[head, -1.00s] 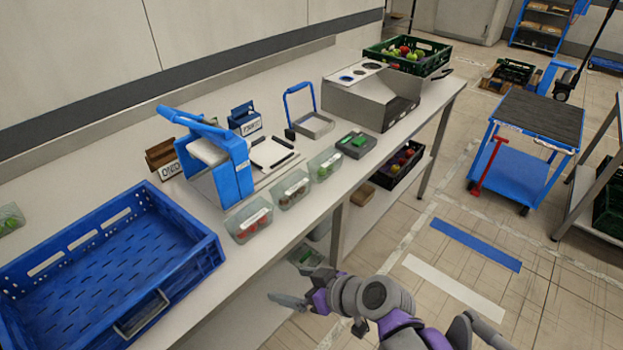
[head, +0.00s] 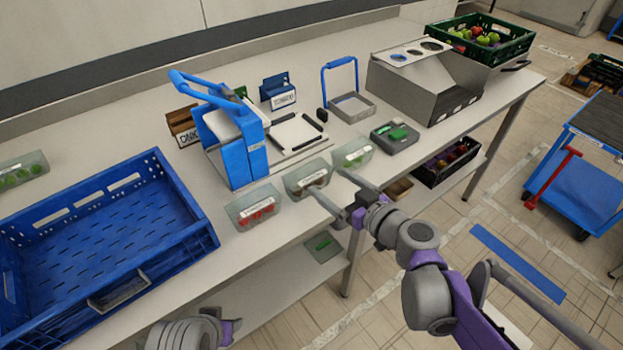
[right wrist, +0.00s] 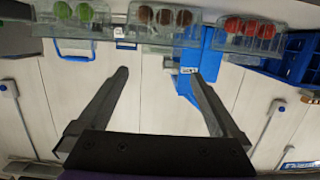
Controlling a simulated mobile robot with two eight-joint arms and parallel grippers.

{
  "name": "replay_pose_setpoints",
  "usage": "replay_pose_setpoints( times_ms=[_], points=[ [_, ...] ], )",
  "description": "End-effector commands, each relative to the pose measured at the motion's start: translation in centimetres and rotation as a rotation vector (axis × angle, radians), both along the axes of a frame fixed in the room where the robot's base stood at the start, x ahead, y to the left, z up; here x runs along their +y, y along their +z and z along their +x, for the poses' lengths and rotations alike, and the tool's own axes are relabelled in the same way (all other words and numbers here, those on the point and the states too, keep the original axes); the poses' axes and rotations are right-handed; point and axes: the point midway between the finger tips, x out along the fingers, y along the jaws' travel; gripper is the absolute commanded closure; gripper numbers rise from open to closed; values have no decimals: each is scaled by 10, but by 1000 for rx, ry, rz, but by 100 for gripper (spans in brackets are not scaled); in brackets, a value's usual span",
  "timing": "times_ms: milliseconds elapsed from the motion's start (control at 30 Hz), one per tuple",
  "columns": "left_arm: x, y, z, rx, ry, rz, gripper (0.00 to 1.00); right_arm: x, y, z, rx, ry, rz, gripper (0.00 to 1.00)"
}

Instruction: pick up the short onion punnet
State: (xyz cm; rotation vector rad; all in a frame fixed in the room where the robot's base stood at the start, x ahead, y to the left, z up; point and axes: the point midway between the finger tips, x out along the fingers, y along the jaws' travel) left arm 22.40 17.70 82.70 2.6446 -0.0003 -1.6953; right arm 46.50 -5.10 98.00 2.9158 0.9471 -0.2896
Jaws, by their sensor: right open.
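The onion punnet (head: 303,184) is a clear, low tub with brown onions and a white label. It stands near the front edge of the table, between a punnet of red produce (head: 254,208) and one of green produce (head: 352,153). My right gripper (head: 326,181) is open and empty, its fingers pointing at the onion punnet's front right side. In the right wrist view the onion punnet (right wrist: 165,22) is beyond the gap between the open fingertips (right wrist: 159,76), apart from them.
A blue crate (head: 185,215) stands at the left of the table. A blue-handled sealer (head: 240,145) is behind the punnets. A grey scale-like box (head: 394,136) sits to their right. The lower shelf (head: 230,300) lies under the table edge.

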Motion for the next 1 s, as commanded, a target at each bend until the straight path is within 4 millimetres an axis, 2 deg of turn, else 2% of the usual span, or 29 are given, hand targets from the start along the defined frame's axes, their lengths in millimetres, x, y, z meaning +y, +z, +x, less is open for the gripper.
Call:
replay_pose_setpoints(
  times_ms=[100, 267, 600, 867, 900, 1000],
  points=[
    [0, -3, 0, 1, 0, 0, 50, 10, -4, 13, 0, 2, 0, 0],
    [0, -4, 0, 1, 0, 0, 50, 17, -7, 21, 1, 2, 0, 0],
    [0, -12, -1, 4, 0, 0, 50, 43, -20, 55, 2, 1, -1, 0],
    [0, -12, -1, 4, 0, 0, 50, 45, -20, 58, 1, -2, -1, 0],
    [0, -12, -1, 4, 0, 0, 50, 45, -20, 58, 1, -2, -1, 2],
    [0, -12, -1, 4, 0, 0, 50, 45, -20, 58, 1, -2, -1, 20]
  ],
)
